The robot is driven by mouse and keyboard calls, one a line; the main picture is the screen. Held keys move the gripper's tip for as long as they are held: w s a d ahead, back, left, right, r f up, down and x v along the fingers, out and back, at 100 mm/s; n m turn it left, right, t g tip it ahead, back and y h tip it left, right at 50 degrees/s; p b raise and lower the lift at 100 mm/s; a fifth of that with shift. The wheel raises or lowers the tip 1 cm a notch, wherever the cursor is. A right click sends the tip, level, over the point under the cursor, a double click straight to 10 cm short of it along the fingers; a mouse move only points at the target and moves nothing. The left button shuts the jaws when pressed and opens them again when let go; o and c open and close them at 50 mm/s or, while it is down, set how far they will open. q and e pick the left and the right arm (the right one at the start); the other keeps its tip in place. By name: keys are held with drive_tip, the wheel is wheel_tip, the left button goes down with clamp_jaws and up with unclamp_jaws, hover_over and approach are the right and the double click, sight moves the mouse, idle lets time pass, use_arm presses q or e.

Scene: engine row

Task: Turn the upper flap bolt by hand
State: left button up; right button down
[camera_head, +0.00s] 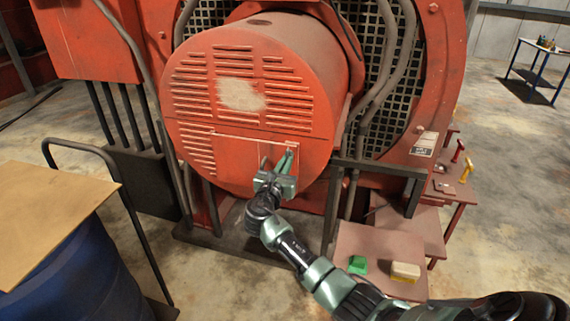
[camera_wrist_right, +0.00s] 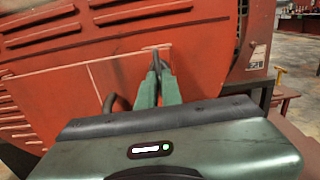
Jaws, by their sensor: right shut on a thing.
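The round red engine cover (camera_head: 225,70) has louvred slots and, low on its face, a flap (camera_head: 235,155) outlined by a thin pale line. My right gripper (camera_head: 290,151) reaches up to the flap's upper right corner. Its green fingers are shut on the upper flap bolt, whose body they mostly hide. In the right wrist view the fingertips (camera_wrist_right: 160,68) meet at a small dark piece below a pale bracket (camera_wrist_right: 156,47) on the red face. A dark curved handle (camera_wrist_right: 109,102) shows left of the fingers. My left gripper is not in view.
A low reddish table (camera_head: 380,245) with a green block (camera_head: 357,265) and a cream-yellow block (camera_head: 405,271) stands at lower right. Red and yellow-handled tools (camera_head: 462,160) stand behind it. A blue drum (camera_head: 75,275) under a board (camera_head: 50,215) is at left.

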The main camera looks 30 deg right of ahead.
drive_tip(key=shift+w+d+r, duration=0.15)
drive_tip(key=shift+d+r, duration=0.2)
drive_tip(key=shift+r, duration=0.4)
drive_tip(key=c, duration=1.6)
unclamp_jaws()
drive_tip(key=shift+w+a+f, duration=0.1)
drive_tip(key=shift+w+a, duration=0.1)
drive_tip(key=shift+s+d, duration=0.1)
drive_tip(key=shift+d, duration=0.05)
drive_tip(key=v, duration=0.3)
drive_tip(key=b+v, duration=0.1)
drive_tip(key=v, duration=0.1)
drive_tip(key=f+b+v, duration=0.1)
drive_tip(key=v, duration=0.2)
drive_tip(key=shift+a, duration=0.45)
